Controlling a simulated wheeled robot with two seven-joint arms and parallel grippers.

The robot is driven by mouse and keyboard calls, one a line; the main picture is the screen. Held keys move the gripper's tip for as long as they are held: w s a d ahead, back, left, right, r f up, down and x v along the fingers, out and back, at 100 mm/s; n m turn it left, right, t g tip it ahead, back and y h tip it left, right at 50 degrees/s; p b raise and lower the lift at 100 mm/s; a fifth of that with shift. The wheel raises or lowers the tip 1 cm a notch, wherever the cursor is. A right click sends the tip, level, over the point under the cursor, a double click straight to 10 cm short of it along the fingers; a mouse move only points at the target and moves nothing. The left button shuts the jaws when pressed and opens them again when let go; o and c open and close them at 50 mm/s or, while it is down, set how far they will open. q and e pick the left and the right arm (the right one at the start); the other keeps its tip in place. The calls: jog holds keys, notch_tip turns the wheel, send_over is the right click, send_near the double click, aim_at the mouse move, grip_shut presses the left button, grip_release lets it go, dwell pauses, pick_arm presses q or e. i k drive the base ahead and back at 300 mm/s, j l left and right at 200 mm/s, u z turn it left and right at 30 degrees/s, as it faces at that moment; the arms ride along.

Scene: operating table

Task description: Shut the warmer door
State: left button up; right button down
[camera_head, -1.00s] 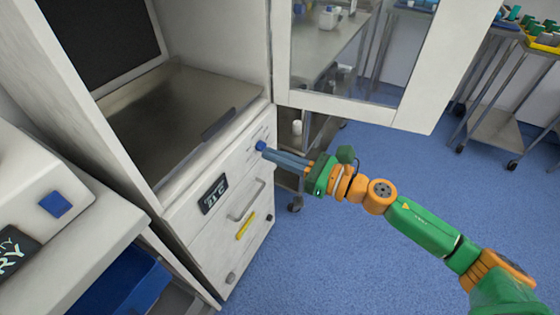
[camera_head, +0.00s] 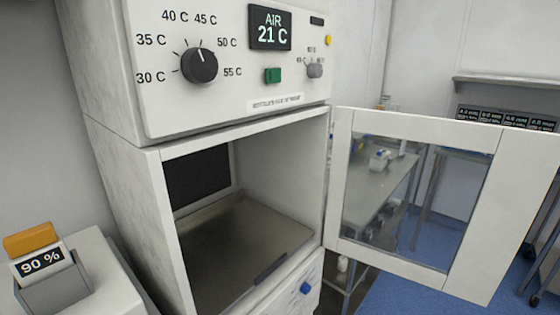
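The warmer (camera_head: 140,190) is a tall white cabinet with an upper compartment that stands open and looks empty, with a metal floor (camera_head: 235,240). Its door (camera_head: 340,190) is a white frame around a glass pane (camera_head: 415,200). The door is hinged at the right side of the opening and swung wide out to the right. Neither of my grippers shows in the head view now.
A control panel (camera_head: 235,75) with a dial and a display reading AIR 21 C is above the opening. A blue knob (camera_head: 306,288) is on the front below. A counter with a 90 % sign (camera_head: 42,262) is at left.

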aim_at(524, 163)
jog(key=i+l+u, duration=0.2)
jog(key=l+u, duration=0.15)
jog(key=l, duration=0.25)
jog(key=i+l+u, duration=0.1)
jog(key=l+u, duration=0.2)
jog(key=l, duration=0.3)
jog(key=l+u, duration=0.35)
jog(key=l, duration=0.3)
